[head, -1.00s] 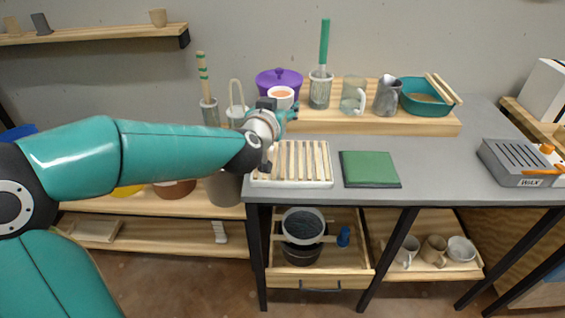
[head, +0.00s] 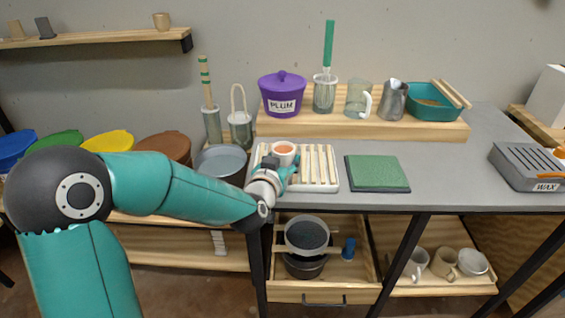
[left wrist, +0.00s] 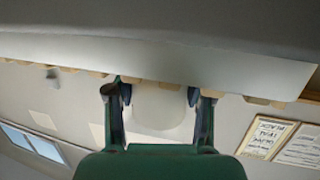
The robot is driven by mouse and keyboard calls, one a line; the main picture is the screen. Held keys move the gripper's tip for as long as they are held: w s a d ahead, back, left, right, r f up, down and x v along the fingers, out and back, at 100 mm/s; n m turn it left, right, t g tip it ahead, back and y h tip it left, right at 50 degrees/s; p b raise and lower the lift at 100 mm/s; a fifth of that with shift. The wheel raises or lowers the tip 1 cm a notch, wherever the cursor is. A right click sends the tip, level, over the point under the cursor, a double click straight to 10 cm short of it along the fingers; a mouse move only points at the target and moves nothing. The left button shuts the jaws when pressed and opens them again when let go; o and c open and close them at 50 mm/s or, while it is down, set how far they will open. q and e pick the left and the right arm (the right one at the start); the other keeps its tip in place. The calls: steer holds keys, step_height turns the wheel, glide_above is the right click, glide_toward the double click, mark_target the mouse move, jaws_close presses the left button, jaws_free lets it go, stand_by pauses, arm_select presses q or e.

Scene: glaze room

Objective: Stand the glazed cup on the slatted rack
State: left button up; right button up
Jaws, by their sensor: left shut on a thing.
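The glazed cup (head: 284,159), white outside with an orange inside, is upright over the left part of the slatted rack (head: 334,184). The rack is a white tray with pale wooden slats on the grey worktop. My left gripper (head: 284,172) is shut on the cup from the front. In the left wrist view, which is upside down, the pale cup (left wrist: 158,108) sits between the two fingers (left wrist: 158,97), close against the slat ends. I cannot tell whether its base touches the slats. My right gripper is not in view.
A green pad (head: 377,172) lies right of the rack, and a grey wax unit (head: 527,166) stands farther right. Behind, a wooden riser (head: 370,127) carries a purple plum pot (head: 283,95), a brush jar, jugs and a teal basin (head: 432,103). The rack's right half is clear.

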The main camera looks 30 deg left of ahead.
arm_select(q)
steer(key=shift+f, duration=0.1)
steer(key=o, duration=1.3)
steer(key=shift+s+r, duration=0.15)
steer(key=shift+r, duration=0.05)
steer(key=shift+b+v, duration=0.9)
steer(key=shift+v, duration=5.1)
